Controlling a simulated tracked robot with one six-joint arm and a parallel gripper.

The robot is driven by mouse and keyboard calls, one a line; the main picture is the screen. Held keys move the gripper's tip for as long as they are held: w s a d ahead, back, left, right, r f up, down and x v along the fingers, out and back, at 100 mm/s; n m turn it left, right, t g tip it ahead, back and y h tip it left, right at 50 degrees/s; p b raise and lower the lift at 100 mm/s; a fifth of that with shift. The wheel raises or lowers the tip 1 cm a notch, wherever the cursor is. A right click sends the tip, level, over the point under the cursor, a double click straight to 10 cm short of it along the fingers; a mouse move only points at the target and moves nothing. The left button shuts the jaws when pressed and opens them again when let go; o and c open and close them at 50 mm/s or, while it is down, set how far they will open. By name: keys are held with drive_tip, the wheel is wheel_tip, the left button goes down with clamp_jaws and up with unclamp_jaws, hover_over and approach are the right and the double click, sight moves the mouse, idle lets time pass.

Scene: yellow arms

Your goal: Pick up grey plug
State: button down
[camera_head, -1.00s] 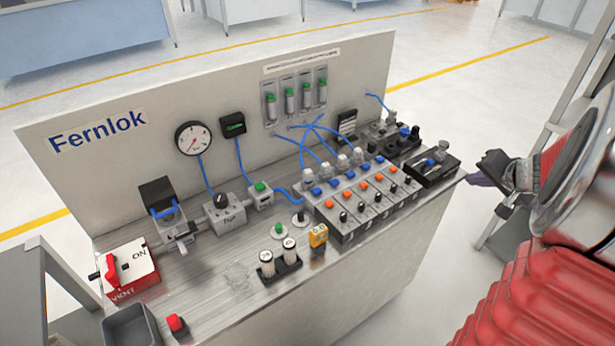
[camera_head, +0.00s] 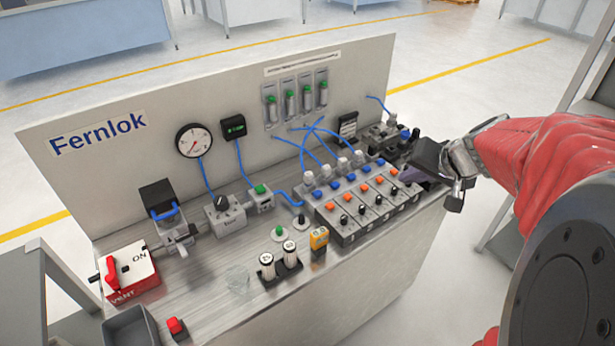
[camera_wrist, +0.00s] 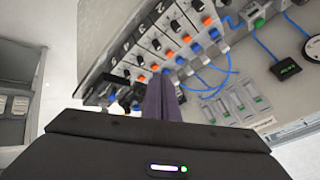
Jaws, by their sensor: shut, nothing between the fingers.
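A small dark-grey or black plug (camera_head: 299,221) stands upright on a pale round base on the bench top, left of the valve block. A similar plug with a green top (camera_head: 278,232) stands just in front and to its left. I cannot tell for certain which small part is the grey plug. My gripper (camera_head: 418,178) is over the right end of the valve block, well right of both plugs. Its purple-grey fingers, also in the wrist view (camera_wrist: 161,98), are together with nothing between them. Neither plug can be made out in the wrist view.
The valve block (camera_head: 365,200) with orange and blue knobs rises from the bench between my gripper and the plugs. Blue tubes (camera_head: 313,140) hang before the back panel (camera_head: 100,180).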

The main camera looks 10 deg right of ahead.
drive_tip(key=s+a+r+n+g, duration=0.1)
drive_tip(key=s+a+n, duration=0.2)
drive_tip(key=s+a, duration=0.5)
drive_tip(key=s+a+n+g, duration=0.1)
drive_tip(key=s+a+n, duration=0.3)
drive_tip(key=s+a, duration=0.4)
drive_tip(key=a, duration=0.4)
drive_tip(key=shift+a+r+h, duration=0.3)
drive_tip(key=shift+r, duration=0.05)
drive_tip(key=c, duration=2.5)
unclamp_jaws()
drive_tip(key=shift+s, duration=0.1)
